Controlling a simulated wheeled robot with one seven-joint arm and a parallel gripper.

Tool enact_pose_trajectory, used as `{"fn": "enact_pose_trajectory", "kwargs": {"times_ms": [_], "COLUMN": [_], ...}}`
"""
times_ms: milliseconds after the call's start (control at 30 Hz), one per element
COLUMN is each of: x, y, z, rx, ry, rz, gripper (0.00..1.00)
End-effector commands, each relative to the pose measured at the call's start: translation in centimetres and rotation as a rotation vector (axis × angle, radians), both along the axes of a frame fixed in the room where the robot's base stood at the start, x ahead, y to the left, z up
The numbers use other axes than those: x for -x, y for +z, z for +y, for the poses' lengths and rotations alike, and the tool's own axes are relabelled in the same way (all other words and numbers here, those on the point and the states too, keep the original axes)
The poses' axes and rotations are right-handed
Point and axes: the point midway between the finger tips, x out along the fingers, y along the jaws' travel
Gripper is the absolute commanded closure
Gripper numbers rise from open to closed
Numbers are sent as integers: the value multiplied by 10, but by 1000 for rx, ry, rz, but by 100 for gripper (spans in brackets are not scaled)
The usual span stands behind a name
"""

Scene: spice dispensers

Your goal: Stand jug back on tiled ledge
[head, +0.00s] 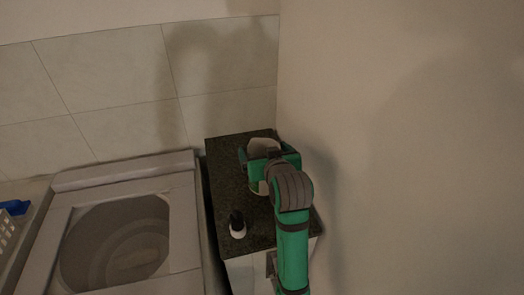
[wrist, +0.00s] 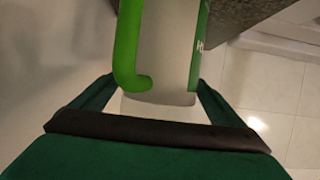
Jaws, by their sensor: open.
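The jug (wrist: 175,55), pale with a green handle (wrist: 127,45) and a green edge stripe, lies between the spread fingers of my gripper (wrist: 157,85) in the wrist view. My gripper is open around it; contact cannot be told. The ledge's dark edge also shows at the upper right in the wrist view (wrist: 240,14).
A small white bottle with a black cap (head: 237,225) stands near the ledge's front left. A top-loading washer (head: 125,240) with a round tub is left of the ledge. A blue object (head: 14,207) and white basket (head: 6,238) are far left. Walls close the back and right.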

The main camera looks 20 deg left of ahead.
Motion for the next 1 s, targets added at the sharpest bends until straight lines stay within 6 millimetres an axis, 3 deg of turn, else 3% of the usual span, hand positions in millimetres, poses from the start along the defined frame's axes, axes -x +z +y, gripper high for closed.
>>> {"fn": "enact_pose_trajectory", "kwargs": {"times_ms": [167,600,1000], "x": [12,76,94], "y": [8,40,48], "z": [-8,-48,-58], "rx": [-1,0,-1], "ry": [-1,-1,0], "rz": [-2,-3,-1], "gripper": [7,7,7]}}
